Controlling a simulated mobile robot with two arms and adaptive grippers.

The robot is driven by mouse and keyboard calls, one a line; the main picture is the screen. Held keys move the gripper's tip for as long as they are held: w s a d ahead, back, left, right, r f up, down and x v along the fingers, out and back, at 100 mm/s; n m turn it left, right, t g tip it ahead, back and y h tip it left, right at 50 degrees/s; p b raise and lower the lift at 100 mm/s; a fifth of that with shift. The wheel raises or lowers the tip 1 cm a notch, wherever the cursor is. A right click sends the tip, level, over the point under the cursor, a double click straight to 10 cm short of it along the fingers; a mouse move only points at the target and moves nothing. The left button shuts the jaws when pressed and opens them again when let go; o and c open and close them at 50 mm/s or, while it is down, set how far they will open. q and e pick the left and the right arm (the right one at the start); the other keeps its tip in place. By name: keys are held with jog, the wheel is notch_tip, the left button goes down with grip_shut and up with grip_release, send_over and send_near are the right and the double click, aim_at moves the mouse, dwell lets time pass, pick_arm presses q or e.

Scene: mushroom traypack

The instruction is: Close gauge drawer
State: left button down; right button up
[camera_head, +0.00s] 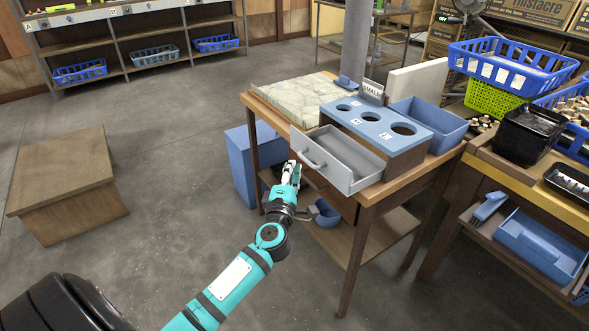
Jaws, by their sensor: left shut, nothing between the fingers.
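The gauge drawer (343,163) is grey, with a curved handle on its front, and stands pulled out of the gauge box. The gauge box (400,160) has a blue top with round holes of several sizes and sits on a wooden table (374,193). My left gripper (292,168) is shut and empty. In the picture it is just left of the drawer handle (313,159) and a little below it. I cannot tell whether it touches the drawer front. My right gripper does not show.
A blue bin (438,124) stands right of the gauge box, and a small sign (372,89) behind it. A pale patterned board (292,97) lies on the table's left part. A blue container (241,165) stands on the floor by the table. The floor at left is clear around a wooden box (62,185).

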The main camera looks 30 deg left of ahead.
aim_at(331, 153)
pick_arm(q)
jog(key=shift+w+d+r, duration=0.1)
jog(key=shift+w+d, duration=0.1)
jog(key=shift+w, duration=0.2)
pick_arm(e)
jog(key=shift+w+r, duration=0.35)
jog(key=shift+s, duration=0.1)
pick_arm(q)
jog(key=shift+w+d, duration=0.15)
jog(key=shift+w, duration=0.25)
jog(key=w+d, duration=0.1)
jog(key=w, duration=0.2)
jog(key=w+d, duration=0.2)
jog(key=w, duration=0.2)
jog(key=w+d, duration=0.1)
jog(key=w, duration=0.2)
jog(key=shift+w+d+b, duration=0.2)
jog(key=shift+w+b, duration=0.05)
jog(key=shift+b, duration=0.05)
jog(key=shift+w+r, duration=0.1)
jog(key=shift+w, duration=0.05)
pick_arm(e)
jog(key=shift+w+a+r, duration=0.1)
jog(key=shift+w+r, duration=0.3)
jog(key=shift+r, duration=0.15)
pick_arm(q)
jog(key=shift+d, duration=0.1)
